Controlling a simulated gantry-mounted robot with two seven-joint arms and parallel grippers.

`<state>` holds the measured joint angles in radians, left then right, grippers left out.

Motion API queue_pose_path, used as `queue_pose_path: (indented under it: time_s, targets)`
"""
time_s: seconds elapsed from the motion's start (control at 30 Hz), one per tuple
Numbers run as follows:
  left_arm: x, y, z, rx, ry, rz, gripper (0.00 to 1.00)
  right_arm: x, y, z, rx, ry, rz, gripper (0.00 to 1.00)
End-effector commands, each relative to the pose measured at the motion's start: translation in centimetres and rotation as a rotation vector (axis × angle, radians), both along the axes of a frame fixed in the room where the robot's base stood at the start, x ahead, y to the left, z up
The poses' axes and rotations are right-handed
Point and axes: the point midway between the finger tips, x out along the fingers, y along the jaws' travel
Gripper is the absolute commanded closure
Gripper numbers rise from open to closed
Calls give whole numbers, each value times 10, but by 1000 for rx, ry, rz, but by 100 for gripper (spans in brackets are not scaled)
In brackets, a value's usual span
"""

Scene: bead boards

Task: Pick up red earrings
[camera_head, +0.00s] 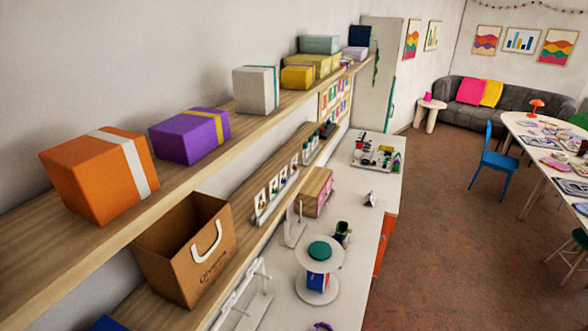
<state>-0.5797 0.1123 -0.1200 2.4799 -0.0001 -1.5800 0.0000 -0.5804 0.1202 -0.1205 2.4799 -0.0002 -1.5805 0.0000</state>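I cannot pick out red earrings for certain. A row of small white cards (274,187) with little coloured pieces stands on the middle wooden shelf (240,191), left of centre. The pieces are too small to identify. More colourful cards (335,106) hang on a panel under the top shelf, farther back. Neither of my grippers shows in this view.
Boxes, including an orange one (98,178) and a purple one (190,136), stand on the top shelf. A brown paper bag (185,252) stands below. The white counter (358,240) carries a round two-tier stand (320,250). Open floor (445,235) lies right of the counter.

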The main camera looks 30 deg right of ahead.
Motion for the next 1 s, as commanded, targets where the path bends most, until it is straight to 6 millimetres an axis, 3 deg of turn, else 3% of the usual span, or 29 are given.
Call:
queue_pose_path:
  time_s: [0.2, 0.77, 1.0]
  targets:
    - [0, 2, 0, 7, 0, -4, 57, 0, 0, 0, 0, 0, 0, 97]
    - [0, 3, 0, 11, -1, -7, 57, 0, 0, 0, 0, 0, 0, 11]
    - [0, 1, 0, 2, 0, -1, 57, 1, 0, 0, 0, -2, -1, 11]
